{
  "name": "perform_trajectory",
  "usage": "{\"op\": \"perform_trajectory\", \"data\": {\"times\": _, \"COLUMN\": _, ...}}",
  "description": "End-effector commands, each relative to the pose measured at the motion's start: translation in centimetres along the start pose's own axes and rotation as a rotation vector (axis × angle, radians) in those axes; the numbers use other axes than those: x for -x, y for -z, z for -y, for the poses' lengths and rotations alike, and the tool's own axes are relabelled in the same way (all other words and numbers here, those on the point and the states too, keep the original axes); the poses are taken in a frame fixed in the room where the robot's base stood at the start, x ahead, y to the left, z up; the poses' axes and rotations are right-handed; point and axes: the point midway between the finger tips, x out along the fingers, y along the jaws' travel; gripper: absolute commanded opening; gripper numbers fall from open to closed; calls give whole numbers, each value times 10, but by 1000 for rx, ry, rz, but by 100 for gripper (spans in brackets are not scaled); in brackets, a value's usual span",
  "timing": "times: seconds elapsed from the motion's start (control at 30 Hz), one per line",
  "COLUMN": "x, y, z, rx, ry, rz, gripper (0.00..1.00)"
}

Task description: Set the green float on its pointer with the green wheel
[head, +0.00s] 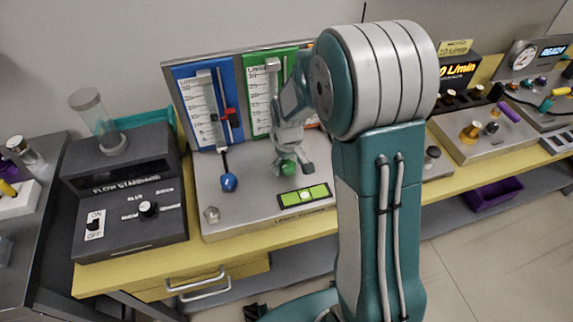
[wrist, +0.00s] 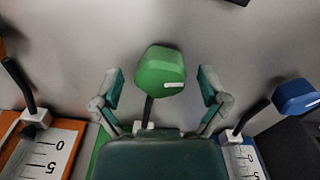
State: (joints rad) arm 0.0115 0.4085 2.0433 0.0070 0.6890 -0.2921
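The green wheel (head: 288,167) is a faceted knob with a white mark, below the green scale panel (head: 257,92). In the wrist view the green wheel (wrist: 160,72) sits between the two fingers of my gripper (wrist: 159,85). There is a visible gap on each side of the wheel, so the fingers are open and do not touch it. In the head view my gripper (head: 293,168) is down at the wheel. My arm covers much of the green panel, and I cannot make out the green float or its pointer.
The blue panel (head: 190,86) with a red pointer (head: 231,114) stands left of the green one, its blue wheel (head: 229,182) below. The blue wheel (wrist: 295,97) is right in the wrist view. A green level (head: 304,195) lies in front. A dark box (head: 130,215) stands left.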

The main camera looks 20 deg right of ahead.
Motion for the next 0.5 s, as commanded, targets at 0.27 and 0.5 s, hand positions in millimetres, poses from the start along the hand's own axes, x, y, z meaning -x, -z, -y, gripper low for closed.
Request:
{"op": "perform_trajectory", "data": {"times": 0.27, "x": 0, "y": 1, "z": 4, "rx": 0, "ry": -5, "rz": 2, "gripper": 24}}
{"op": "perform_trajectory", "data": {"times": 0.5, "x": 0, "y": 2, "z": 4, "rx": -1, "ry": -3, "rz": 1, "gripper": 12}}
